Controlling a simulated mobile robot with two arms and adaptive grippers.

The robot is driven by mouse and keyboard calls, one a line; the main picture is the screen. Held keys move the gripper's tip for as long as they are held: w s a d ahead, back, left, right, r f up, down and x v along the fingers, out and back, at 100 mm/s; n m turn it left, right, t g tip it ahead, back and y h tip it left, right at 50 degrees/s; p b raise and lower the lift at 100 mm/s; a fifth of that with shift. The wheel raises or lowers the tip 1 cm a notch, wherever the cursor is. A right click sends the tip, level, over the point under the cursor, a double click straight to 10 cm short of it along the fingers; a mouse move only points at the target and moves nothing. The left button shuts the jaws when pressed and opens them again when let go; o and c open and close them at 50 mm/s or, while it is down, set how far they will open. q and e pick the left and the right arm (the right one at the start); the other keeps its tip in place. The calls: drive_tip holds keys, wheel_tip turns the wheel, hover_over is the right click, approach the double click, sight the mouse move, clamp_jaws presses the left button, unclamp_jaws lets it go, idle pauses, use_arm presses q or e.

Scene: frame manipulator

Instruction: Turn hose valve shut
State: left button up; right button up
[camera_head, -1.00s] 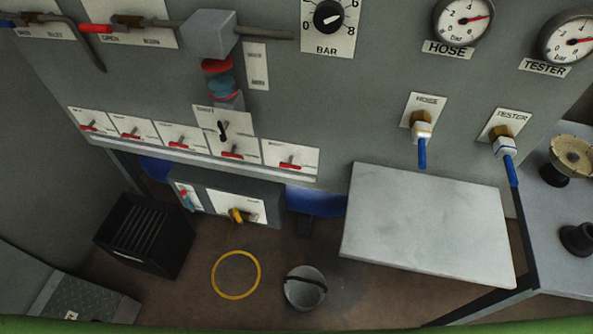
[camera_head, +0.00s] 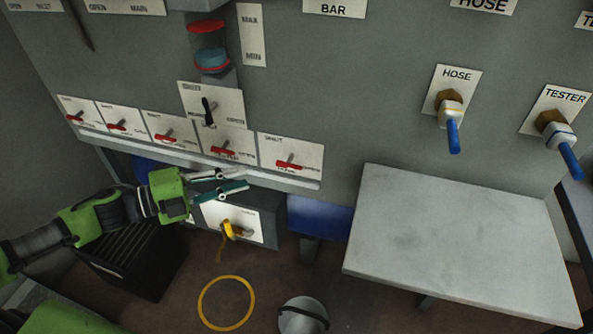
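The hose valve (camera_head: 453,136) is on the grey panel at the right, under the HOSE label (camera_head: 458,76). It has a brass body, a white collar and a blue lever pointing down. A similar tester valve (camera_head: 569,155) is to its right, also with its blue lever down. My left gripper (camera_head: 243,178) is well to the left of the hose valve, in front of the lower panel. Its two fingers, one pale and one teal, point right with a gap between them and nothing held. My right gripper is not in view.
A pale shelf (camera_head: 455,245) juts out below the hose valve. Red-handled levers (camera_head: 290,162) line the lower left panel. A dark crate (camera_head: 130,262), a yellow ring (camera_head: 203,308) and a grey bucket (camera_head: 300,318) are on the floor. The panel between gripper and hose valve is clear.

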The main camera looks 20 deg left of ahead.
sight(284, 166)
use_arm(q)
drive_tip(key=x, duration=0.6)
drive_tip(key=shift+w+r, duration=0.1)
drive_tip(key=shift+w, duration=0.15)
drive_tip(key=x, duration=0.5)
drive_tip(key=shift+w+d, duration=0.2)
drive_tip(key=shift+x, duration=0.8)
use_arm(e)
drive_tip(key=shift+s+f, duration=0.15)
use_arm(q)
clamp_jaws()
